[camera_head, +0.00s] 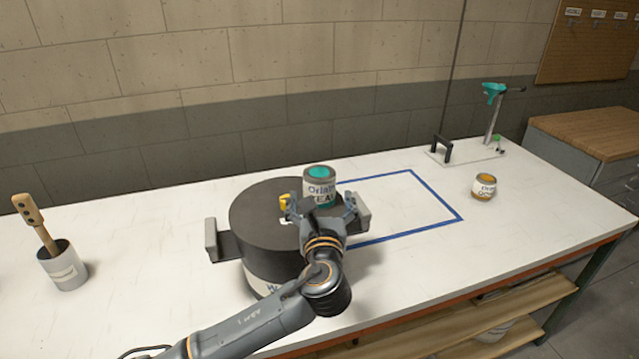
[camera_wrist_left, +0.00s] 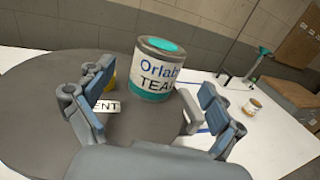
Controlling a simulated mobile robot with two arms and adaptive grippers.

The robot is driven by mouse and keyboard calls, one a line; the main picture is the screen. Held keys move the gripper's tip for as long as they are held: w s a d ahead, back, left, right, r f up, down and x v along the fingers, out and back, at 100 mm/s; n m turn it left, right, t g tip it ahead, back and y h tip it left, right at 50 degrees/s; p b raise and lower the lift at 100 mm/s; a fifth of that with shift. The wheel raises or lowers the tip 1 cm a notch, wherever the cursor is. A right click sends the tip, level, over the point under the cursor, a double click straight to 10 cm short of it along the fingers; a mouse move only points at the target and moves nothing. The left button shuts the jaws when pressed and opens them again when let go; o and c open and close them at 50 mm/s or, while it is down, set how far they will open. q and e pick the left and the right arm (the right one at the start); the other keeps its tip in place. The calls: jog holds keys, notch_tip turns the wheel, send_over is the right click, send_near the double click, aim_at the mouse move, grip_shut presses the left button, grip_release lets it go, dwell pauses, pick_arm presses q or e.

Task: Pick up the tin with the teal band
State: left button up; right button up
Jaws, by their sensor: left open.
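The tin with the teal band (camera_head: 319,188) has a teal patch on its lid and a white label reading "Orla… TEA…". It stands upright on the round dark rack top. In the left wrist view the tin (camera_wrist_left: 157,68) is straight ahead, between the lines of the two fingers. My left gripper (camera_head: 321,207) is open over the rack, its fingers spread to either side of the tin's lower part. I cannot tell if a finger touches it. My right gripper is in neither view.
The round rack (camera_head: 262,198) has side handles. A yellow item (camera_head: 285,201) is partly hidden behind the left finger. A cup with a wooden tool (camera_head: 63,266) stands left.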

aim_at(319, 187)
pick_arm(q)
jog(key=shift+w, duration=1)
jog(key=w, duration=0.1)
jog(key=p, duration=0.1)
jog(key=w, duration=0.1)
jog(key=shift+w+a+r+p, duration=0.15)
jog(key=shift+w+r+p, duration=0.1)
jog(key=shift+w+p, duration=0.1)
jog(key=shift+w+f, duration=0.15)
jog(key=shift+w, duration=0.85)
jog(key=shift+w+f, duration=0.1)
jog(key=shift+w, duration=0.15)
jog(key=shift+c, duration=0.5)
jog(key=c, duration=1.3)
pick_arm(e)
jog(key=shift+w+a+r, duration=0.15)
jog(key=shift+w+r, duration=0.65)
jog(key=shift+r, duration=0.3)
pick_arm(q)
jog(key=shift+o, duration=0.2)
